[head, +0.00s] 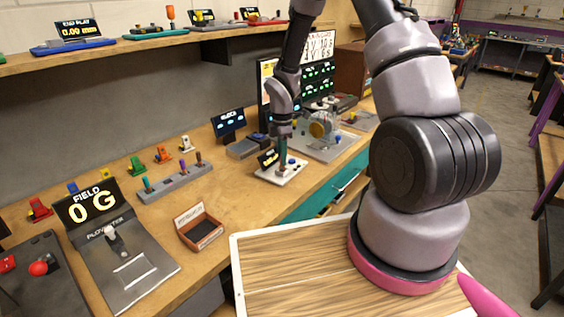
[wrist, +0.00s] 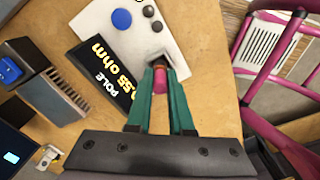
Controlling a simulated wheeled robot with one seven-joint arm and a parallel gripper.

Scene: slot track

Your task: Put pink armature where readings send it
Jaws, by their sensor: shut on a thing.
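The pink armature (wrist: 160,80) shows between the green fingers of my gripper (wrist: 161,70) in the wrist view. My gripper is shut on it, with the tips at a dark square opening in a white tester (wrist: 115,18). I cannot tell how deep the armature sits in that opening. The tester's black display (wrist: 103,74) reads "POLE" and what looks like ".55 ohm"; its first digit is unclear. In the head view my gripper (head: 282,158) points down at the white tester (head: 285,178), and the armature cannot be made out.
A fluxmeter (head: 128,262) reading "FIELD 0 G" stands at left. A grey rack (head: 172,188) holds several coloured pieces. A small brown tray (head: 200,232) lies before it. A machine on a plate (head: 322,142) and lit boards stand behind my gripper. Bench space between rack and tester is clear.

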